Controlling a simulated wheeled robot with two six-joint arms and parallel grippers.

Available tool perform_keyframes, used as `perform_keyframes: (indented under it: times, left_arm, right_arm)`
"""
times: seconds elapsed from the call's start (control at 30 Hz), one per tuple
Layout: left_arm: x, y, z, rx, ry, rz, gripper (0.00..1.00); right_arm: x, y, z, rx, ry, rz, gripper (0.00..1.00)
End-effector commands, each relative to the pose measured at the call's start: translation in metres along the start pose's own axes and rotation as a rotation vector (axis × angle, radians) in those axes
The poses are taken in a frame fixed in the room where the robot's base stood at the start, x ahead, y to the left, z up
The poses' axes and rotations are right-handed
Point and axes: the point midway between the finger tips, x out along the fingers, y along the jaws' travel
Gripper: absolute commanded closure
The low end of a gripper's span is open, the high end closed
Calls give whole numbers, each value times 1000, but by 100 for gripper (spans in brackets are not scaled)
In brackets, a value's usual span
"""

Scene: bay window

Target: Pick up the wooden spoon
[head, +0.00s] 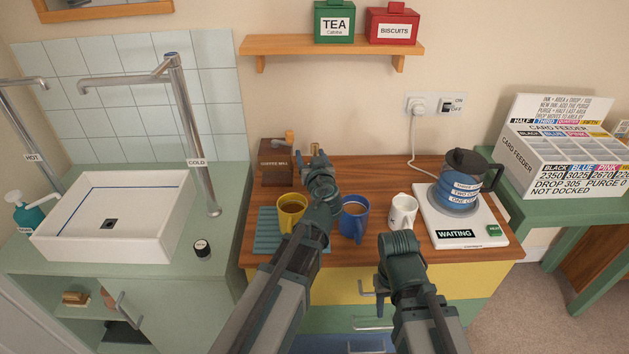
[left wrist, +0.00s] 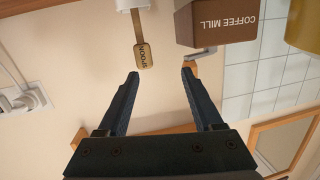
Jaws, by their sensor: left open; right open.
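The wooden spoon (left wrist: 143,56), labelled SPOON, shows in the left wrist view, which is upside down. It stands in a white holder (left wrist: 132,4), only part of which shows. In the head view a small tan piece of the spoon (head: 314,148) shows behind my left gripper, which hides the rest. My left gripper (head: 319,160) is open and empty over the back of the wooden counter. In the left wrist view the spoon is ahead of the open fingers (left wrist: 160,73), apart from them. My right gripper (head: 398,242) is open near the counter's front edge, with its fingertips hard to see.
A coffee mill (head: 276,163) stands left of the spoon. A yellow mug (head: 291,212) is on a teal mat (head: 265,228). A blue mug (head: 354,211) and white mug (head: 403,211) stand right of my left arm. A warmer (head: 433,222) carries a coffee pot (head: 462,178).

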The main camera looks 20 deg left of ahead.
Motion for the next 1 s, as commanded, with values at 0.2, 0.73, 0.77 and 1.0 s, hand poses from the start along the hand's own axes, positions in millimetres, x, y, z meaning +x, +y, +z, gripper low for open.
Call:
perform_keyframes:
  times: [0.2, 0.73, 0.77, 1.0]
  left_arm:
    - [20, 17, 8, -36, 114, 113, 32]
    - [42, 26, 3, -45, 139, 157, 32]
    - [45, 27, 3, -45, 139, 157, 32]
    - [51, 26, 2, -45, 139, 157, 32]
  right_arm:
    - [35, -3, -2, 0, 0, 0, 54]
    - [39, -4, -2, 0, 0, 0, 54]
    - [40, -4, -2, 0, 0, 0, 54]
    - [40, -4, -2, 0, 0, 0, 54]
